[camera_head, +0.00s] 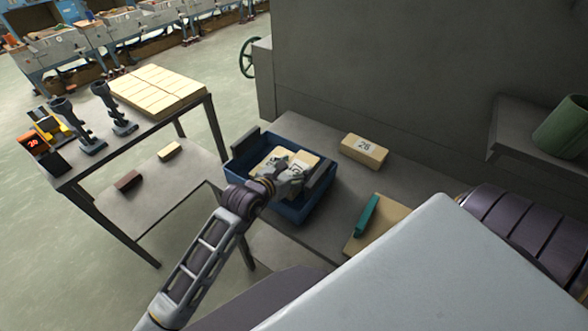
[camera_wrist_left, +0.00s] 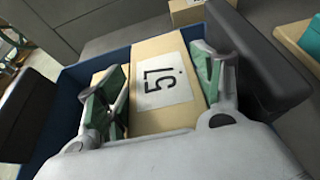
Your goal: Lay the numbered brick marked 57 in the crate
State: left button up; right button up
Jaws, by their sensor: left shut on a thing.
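The brick marked 57 (camera_wrist_left: 162,80) is tan with a white label, which appears turned sideways in the left wrist view. My left gripper (camera_wrist_left: 160,95) is shut on it, with a green-padded finger on each side. In the head view the left gripper (camera_head: 290,178) is at the blue crate (camera_head: 292,211), with the brick within the crate's outline. Another tan surface shows beside the held brick, partly hidden. The fingers and hand hide the brick's underside, so I cannot tell whether it touches the crate floor. My right gripper is not in view.
A tan brick marked 26 (camera_head: 364,150) lies on the grey bench right of the crate. A teal bar (camera_head: 366,215) lies on a tan block nearer me. A side table (camera_head: 135,135) at left holds a tan slab stack (camera_head: 158,90). A green container (camera_head: 563,127) sits on a shelf.

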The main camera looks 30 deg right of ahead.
pick_arm(q)
jog(key=shift+f+b, duration=0.45)
jog(key=shift+f, duration=0.1)
jog(key=o, duration=1)
jog(key=shift+r, duration=0.15)
jog(key=shift+r+p, duration=0.35)
jog(key=shift+p, duration=0.1)
jog(key=shift+a+r, duration=0.15)
jog(key=shift+s+a+r, duration=0.15)
jog(key=shift+s+a, duration=0.15)
jog(key=shift+a, duration=0.3)
jog(key=b+v, duration=0.1)
jog(key=v, duration=0.9)
jog(key=shift+r+b, duration=0.2)
jog(key=shift+b, duration=0.15)
